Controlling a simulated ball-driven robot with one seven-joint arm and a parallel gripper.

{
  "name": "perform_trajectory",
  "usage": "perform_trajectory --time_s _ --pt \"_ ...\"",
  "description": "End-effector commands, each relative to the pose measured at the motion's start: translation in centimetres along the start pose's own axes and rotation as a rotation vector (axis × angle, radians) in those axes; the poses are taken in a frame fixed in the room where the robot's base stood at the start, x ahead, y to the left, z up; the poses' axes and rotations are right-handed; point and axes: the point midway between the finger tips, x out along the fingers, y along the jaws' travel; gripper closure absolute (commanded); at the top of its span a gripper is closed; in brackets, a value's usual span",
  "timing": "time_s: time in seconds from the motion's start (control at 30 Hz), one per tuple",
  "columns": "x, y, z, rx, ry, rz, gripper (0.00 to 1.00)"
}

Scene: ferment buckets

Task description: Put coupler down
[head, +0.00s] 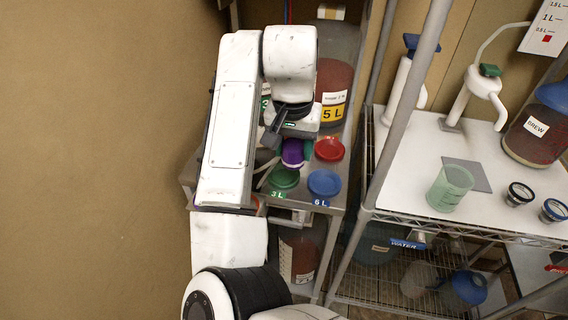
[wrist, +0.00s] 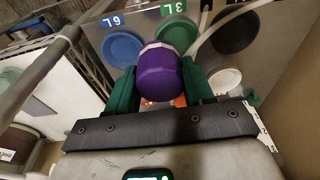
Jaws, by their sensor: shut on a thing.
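My gripper (wrist: 162,88) is shut on the coupler (wrist: 159,72), a rounded purple piece between two green fingers. In the head view the coupler (head: 292,153) shows below my wrist, over the metal shelf top, close to the green and red lids. I cannot tell whether it touches the shelf. Its underside and far side are hidden.
A green 3 L lid (head: 284,178), a blue 6 L lid (head: 323,183) and a red lid (head: 329,149) lie around it. A 5 L bucket (head: 335,80) stands behind. A rack post (head: 408,95) rises on the right. The white rack top (head: 410,170) holds a green beaker (head: 449,188).

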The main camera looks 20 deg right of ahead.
Motion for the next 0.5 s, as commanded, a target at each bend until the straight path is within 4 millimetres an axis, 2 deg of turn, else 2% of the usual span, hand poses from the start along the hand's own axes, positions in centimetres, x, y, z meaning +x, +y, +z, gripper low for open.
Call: perform_trajectory --time_s 0.2,0.5 --pt "3.7 -1.9 -1.4 -0.001 -0.004 -0.001 0.84" --pt "6.1 -3.0 -2.2 0.0 -0.005 -0.001 0.84"
